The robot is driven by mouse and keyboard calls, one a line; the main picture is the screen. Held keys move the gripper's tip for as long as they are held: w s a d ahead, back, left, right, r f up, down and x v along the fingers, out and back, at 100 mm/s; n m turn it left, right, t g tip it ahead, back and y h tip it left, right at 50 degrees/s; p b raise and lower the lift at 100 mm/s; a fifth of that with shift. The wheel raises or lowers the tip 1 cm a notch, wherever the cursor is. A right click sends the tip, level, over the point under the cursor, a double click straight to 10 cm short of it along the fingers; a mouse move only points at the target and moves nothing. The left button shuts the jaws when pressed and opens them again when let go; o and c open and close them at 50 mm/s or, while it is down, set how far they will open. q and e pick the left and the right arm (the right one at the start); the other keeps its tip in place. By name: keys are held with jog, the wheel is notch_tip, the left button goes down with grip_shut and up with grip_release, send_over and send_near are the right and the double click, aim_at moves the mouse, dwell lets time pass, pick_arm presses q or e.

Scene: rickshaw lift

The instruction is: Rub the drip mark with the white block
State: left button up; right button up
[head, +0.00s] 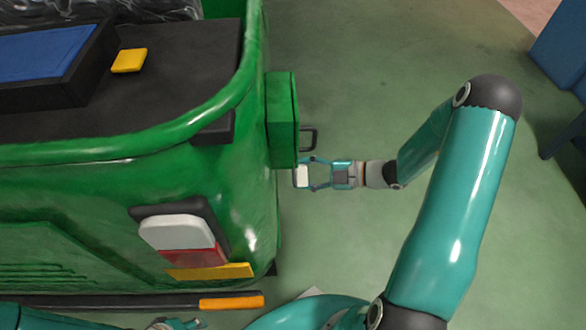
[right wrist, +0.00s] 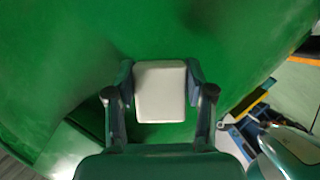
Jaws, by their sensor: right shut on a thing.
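The white block (head: 301,177) is gripped between the fingers of my right gripper (head: 307,175), beside the right side of the green rickshaw (head: 180,160). In the right wrist view the white block (right wrist: 160,92) sits squarely between the two fingers, with the green body panel (right wrist: 160,30) behind it. I cannot tell whether the block touches the panel. No drip mark can be made out in either view. My left gripper (head: 178,323) shows only partly at the bottom edge of the head view, and its fingers are unclear.
A yellow block (head: 129,60) lies on the black top beside a blue panel (head: 45,52). A green box (head: 282,118) juts from the rickshaw's side above my right gripper. A dark bar with an orange end (head: 232,301) lies low at the front.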

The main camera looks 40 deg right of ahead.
jog(key=shift+s+d, duration=0.35)
jog(key=shift+d, duration=0.15)
jog(key=shift+s+d+p, duration=0.4)
jog(key=shift+d+p, duration=0.05)
jog(key=shift+d, duration=0.2)
jog(key=shift+s+d+p, duration=0.35)
jog(key=shift+d+p, duration=0.05)
jog(key=shift+d, duration=0.25)
